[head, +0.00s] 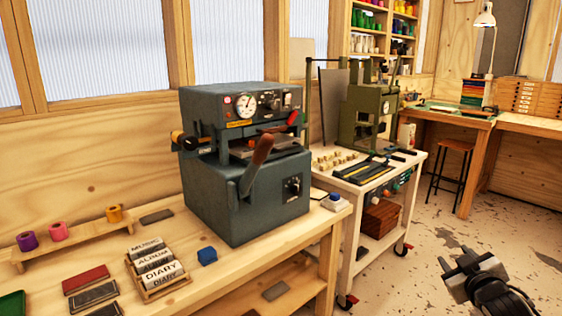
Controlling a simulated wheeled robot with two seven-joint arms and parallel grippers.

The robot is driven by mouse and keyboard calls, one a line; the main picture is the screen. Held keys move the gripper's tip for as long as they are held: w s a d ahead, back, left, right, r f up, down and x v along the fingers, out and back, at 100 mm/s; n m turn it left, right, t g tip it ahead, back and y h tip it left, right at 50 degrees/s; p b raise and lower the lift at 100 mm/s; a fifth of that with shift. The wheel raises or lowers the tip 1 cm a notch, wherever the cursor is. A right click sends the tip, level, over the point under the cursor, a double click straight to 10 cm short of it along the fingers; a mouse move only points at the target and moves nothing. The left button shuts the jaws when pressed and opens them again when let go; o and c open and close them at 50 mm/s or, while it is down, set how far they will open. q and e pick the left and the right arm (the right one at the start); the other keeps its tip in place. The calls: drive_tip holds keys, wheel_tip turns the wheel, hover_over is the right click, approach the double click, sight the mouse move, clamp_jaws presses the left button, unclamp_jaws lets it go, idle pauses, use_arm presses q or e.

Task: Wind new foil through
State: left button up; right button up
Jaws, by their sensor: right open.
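A dark grey-green foil press (240,165) stands on the wooden bench, with dials on its top front and a brown-handled lever (257,165) at its front. A gold foil roll (178,138) sits on a spindle at its left side. Purple (27,241), pink (58,231) and gold (114,214) rolls stand on a low wooden rack at the left. My right gripper (461,263) is at the lower right, over the floor, open and empty, well away from the press and rolls. My left gripper is not in view.
A white cart (341,180) with a green machine (365,120) stands right of the bench. The floor at right is open around a stool (453,170).

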drive_tip(key=s+a+f+g+y, duration=0.2)
drive_tip(key=s+a+f, duration=0.7)
drive_tip(key=s+a, duration=0.1)
drive_tip(key=s+a+f+m+g+y, duration=0.1)
drive_tip(key=s+a+f+g+y, duration=0.1)
drive_tip(key=s+a+f, duration=0.7)
drive_tip(key=s+a, duration=0.2)
drive_tip(key=s, duration=0.2)
drive_tip(key=shift+s+f+y, duration=0.3)
drive_tip(key=shift+m+g+y, duration=0.3)
drive_tip(key=shift+m+g, duration=0.3)
drive_tip(key=s+a, duration=0.1)
drive_tip(key=s, duration=0.1)
drive_tip(key=s+a, duration=0.1)
drive_tip(key=s, duration=0.2)
drive_tip(key=s+a, duration=0.1)
drive_tip(key=s, duration=0.1)
drive_tip(key=shift+s+a+f, duration=0.15)
drive_tip(key=shift+a+f, duration=0.15)
drive_tip(key=shift+a, duration=0.1)
drive_tip(key=shift+c, duration=0.8)
